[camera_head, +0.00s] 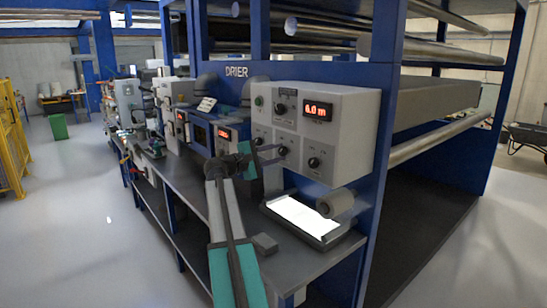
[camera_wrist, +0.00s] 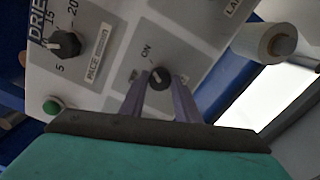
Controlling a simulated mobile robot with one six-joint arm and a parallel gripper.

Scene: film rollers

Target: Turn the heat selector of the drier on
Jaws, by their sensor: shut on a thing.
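The drier's grey control panel (camera_head: 345,135) faces the bench and carries several black knobs. My gripper (camera_head: 279,153) reaches up to the lower row of knobs. In the wrist view my gripper (camera_wrist: 159,80) has its two fingers on either side of a black selector knob (camera_wrist: 158,78) and is shut on it. An "ON" mark is printed beside this knob. Its name label is not readable here, so I cannot confirm that it is the heat selector. Its exact pointer direction is hard to tell.
The pace knob (camera_wrist: 65,45) and a green button (camera_wrist: 51,107) are close by on the panel. Another knob (camera_head: 314,162) sits to the right. A bright white tray (camera_head: 300,216) and a roller (camera_head: 336,203) lie below the panel. A small grey block (camera_head: 264,243) is on the bench.

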